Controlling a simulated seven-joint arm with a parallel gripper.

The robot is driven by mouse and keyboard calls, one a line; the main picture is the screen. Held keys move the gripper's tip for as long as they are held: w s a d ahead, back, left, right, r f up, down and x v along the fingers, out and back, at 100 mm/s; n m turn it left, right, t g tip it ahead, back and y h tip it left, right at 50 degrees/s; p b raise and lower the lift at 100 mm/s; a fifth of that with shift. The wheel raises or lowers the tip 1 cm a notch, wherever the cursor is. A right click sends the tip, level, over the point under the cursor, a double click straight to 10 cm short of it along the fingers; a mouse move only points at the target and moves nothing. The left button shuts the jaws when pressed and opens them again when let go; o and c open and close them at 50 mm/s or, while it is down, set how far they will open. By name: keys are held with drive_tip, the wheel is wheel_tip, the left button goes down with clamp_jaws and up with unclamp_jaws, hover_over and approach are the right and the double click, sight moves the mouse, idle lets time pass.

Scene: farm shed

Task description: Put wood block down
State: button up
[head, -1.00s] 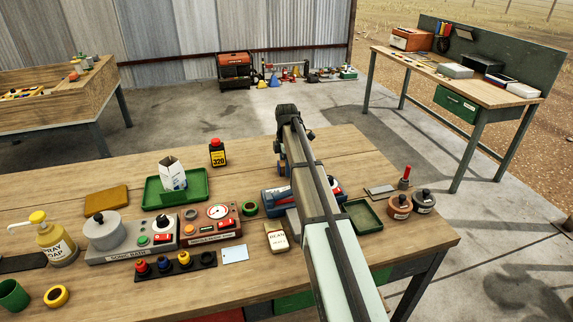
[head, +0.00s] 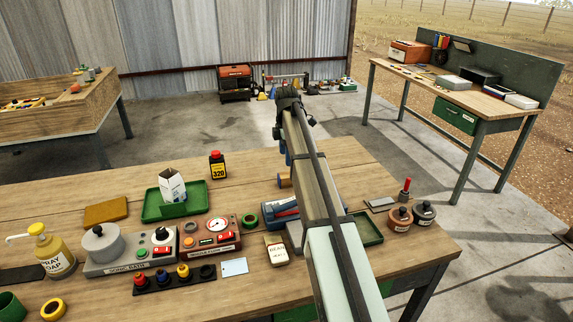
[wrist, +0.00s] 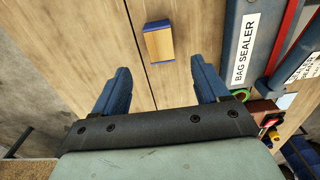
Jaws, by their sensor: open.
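The wood block (wrist: 159,42), tan with blue edges at its ends, lies on the wooden workbench (wrist: 80,30) ahead of my fingertips in the wrist view. The block looks clear of both fingers. In the head view my forearm hides most of the gripper.
The blue bag sealer (wrist: 245,45) lies close to the right of my fingers in the wrist view. A green tray with a white carton (head: 150,209), a black-and-yellow bottle (head: 217,166) and a green dish (head: 370,232) are also on the bench. Bare wood surrounds the block.

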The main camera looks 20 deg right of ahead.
drive_tip(key=shift+r, duration=1.1)
